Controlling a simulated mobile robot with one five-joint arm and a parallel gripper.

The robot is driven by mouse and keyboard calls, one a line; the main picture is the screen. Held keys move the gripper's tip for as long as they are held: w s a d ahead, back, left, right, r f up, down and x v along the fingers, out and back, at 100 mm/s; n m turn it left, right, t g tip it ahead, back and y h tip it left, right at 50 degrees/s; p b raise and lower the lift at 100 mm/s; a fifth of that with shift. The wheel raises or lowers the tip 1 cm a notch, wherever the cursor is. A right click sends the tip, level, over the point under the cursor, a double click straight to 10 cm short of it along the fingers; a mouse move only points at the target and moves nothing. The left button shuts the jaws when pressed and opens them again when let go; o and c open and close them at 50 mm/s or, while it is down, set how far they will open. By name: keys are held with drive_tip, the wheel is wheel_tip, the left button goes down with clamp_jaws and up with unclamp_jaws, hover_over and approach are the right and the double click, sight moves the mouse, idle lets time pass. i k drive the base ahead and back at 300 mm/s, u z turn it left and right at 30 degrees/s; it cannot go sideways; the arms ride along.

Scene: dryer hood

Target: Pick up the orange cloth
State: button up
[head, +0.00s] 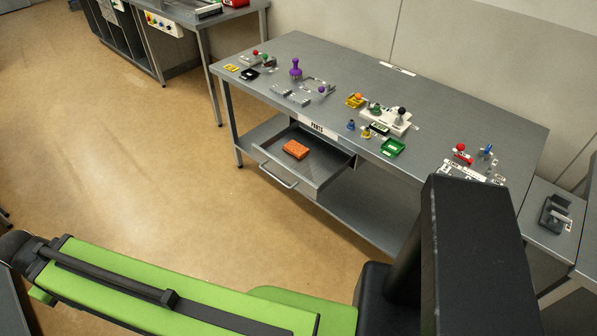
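The orange cloth (296,149) lies as a small folded block inside the open drawer (322,168) under the grey table. The drawer is pulled out towards me and has a handle on its front. A label reading "PARTS" sits on the table edge above it. My green and black arm crosses the bottom of the head view, well apart from the cloth. My gripper is not visible in this view.
The grey table (340,75) holds several small coloured fixtures, including a purple knob (296,68) and a green tray (393,147). A lower shelf (375,212) runs beneath the drawer. The brown floor in front and to the left is clear.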

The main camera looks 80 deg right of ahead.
sight(297, 150)
drive_tip(key=u, duration=0.5)
drive_tip(key=k, duration=0.1)
drive_tip(key=z, duration=2.95)
drive_tip(key=k, duration=0.9)
drive_tip(key=u, duration=0.15)
drive_tip(key=i, duration=0.9)
drive_tip(key=z, duration=0.1)
